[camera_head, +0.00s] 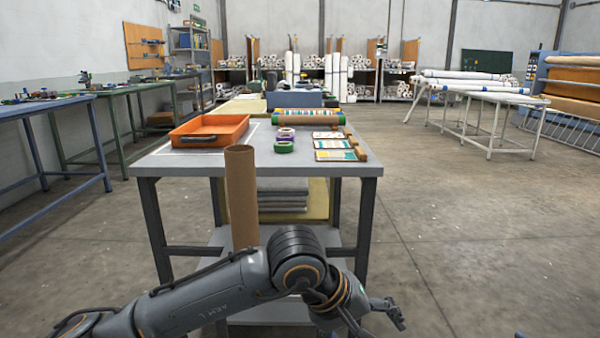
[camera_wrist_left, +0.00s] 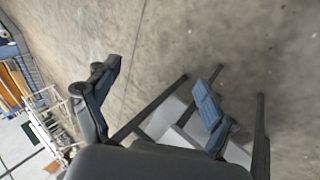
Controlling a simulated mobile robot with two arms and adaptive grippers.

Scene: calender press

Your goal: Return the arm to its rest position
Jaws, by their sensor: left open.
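My left arm comes in from the lower left of the head view and bends in front of the grey worktable (camera_head: 270,160). My left gripper (camera_head: 390,313) is out past the table's right front leg, low in the picture and clear of the tabletop. In the left wrist view the left gripper (camera_wrist_left: 157,92) has its two fingers wide apart. Nothing is between them but a view of the floor and the table's frame.
A brown cardboard tube (camera_head: 241,195) stands upright just behind my left arm, against the table front. An orange tray (camera_head: 210,130), tape rolls (camera_head: 284,147) and pattern cards (camera_head: 335,155) lie on the table. Open concrete floor (camera_head: 470,240) is to the right.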

